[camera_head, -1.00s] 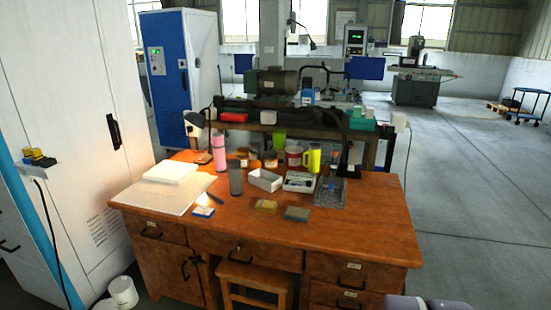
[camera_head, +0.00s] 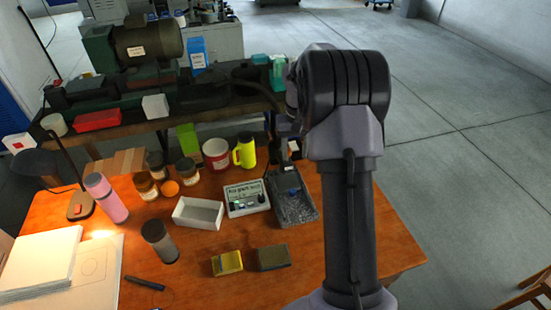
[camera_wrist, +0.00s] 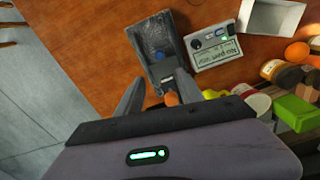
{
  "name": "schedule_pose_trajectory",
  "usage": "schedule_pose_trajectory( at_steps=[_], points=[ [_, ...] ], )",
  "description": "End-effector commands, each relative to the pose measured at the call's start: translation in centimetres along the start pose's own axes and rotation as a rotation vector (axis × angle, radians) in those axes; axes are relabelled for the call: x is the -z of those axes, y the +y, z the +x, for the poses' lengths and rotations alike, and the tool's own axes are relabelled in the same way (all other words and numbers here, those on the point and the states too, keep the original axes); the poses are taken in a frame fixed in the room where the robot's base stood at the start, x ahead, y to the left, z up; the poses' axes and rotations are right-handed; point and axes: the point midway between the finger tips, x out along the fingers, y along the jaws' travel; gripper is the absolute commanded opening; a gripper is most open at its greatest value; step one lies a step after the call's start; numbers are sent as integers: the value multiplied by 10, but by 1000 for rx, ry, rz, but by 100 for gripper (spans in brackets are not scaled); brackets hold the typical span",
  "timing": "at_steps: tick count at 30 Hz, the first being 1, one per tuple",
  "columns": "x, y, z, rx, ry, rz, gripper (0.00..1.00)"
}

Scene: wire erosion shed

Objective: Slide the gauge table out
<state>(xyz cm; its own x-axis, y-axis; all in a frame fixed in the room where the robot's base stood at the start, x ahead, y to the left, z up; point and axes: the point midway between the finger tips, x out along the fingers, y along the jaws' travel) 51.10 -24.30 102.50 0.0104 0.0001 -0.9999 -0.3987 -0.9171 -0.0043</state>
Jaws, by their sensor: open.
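A dark grey, tray-like slab (camera_head: 294,203) with a small blue piece on it lies on the right part of the wooden desk. It looks like the gauge table, though I cannot be sure. In the wrist view the slab (camera_wrist: 152,38) lies just beyond my gripper (camera_wrist: 158,90). My gripper's two fingers are apart, on either side of the slab's near end. A small orange round thing (camera_wrist: 171,98) shows between the fingers, with no clear grip on it. In the head view my arm hides the gripper and part of the dark upright stand behind the slab.
A white labelled box (camera_head: 246,198) with knobs stands close beside the slab. A white open tray (camera_head: 198,213), yellow mug (camera_head: 245,151), red-white tin (camera_head: 216,153), yellow block (camera_head: 227,262) and grey block (camera_head: 273,257) are nearby. Behind is a cluttered bench.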

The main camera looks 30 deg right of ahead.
Motion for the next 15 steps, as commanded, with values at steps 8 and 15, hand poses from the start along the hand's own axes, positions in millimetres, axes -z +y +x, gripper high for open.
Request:
schedule_pose_trajectory(
  at_steps=[8, 15],
  points=[
    [2, 5, 64, -2, -14, 0, 44],
    [1, 4, 137, -2, -12, 0, 44]
  ],
)
